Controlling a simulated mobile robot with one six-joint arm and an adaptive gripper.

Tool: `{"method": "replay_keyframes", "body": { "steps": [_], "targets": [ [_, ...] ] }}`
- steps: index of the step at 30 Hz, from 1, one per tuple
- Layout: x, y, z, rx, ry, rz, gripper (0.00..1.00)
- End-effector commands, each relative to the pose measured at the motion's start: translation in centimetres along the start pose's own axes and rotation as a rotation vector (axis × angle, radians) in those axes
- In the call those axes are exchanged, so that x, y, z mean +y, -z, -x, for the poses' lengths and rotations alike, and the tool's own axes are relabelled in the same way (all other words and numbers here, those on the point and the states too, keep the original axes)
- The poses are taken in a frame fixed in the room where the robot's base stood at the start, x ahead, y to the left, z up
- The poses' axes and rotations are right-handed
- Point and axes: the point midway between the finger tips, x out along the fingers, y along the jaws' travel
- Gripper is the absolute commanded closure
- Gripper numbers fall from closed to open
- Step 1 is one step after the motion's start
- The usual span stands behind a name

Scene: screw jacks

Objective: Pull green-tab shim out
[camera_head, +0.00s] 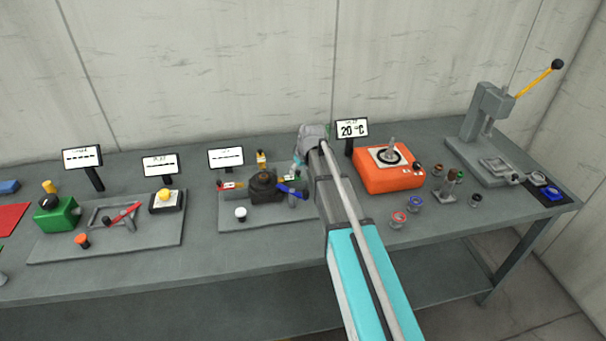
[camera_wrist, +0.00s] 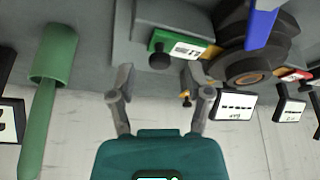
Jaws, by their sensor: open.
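The green tab (camera_wrist: 182,48) of the shim, with a white label on it, shows in the wrist view beside the dark round screw jack (camera_wrist: 243,62). A small black knob (camera_wrist: 160,59) is at the tab's end. My gripper (camera_wrist: 158,84) is open and empty, its fingers apart, with the tab and knob beyond the fingertips. In the head view the jack (camera_head: 263,187) stands on a grey plate (camera_head: 240,222), with a blue lever (camera_head: 291,191) at its right. My arm hides the gripper there, and I cannot make out the green tab clearly.
A red labelled tab (camera_head: 230,185) is on the jack's left, a white-topped knob (camera_head: 240,212) in front. A green cylinder (camera_wrist: 55,55) is left in the wrist view. An orange heater (camera_head: 389,179) stands right of my arm. Small display signs (camera_head: 226,158) line the back.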

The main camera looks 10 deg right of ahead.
Motion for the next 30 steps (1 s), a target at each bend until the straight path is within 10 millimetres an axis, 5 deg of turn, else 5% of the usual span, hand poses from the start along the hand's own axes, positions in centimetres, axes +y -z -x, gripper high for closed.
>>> {"method": "replay_keyframes", "body": {
  "steps": [16,27,30],
  "targets": [
    [0.04,0.00,-0.78,0.000,0.000,-0.001,0.36],
    [0.06,-0.02,-0.77,0.000,0.000,-0.001,1.00],
    [0.06,-0.03,-0.77,0.000,0.000,-0.001,1.00]
  ]
}}
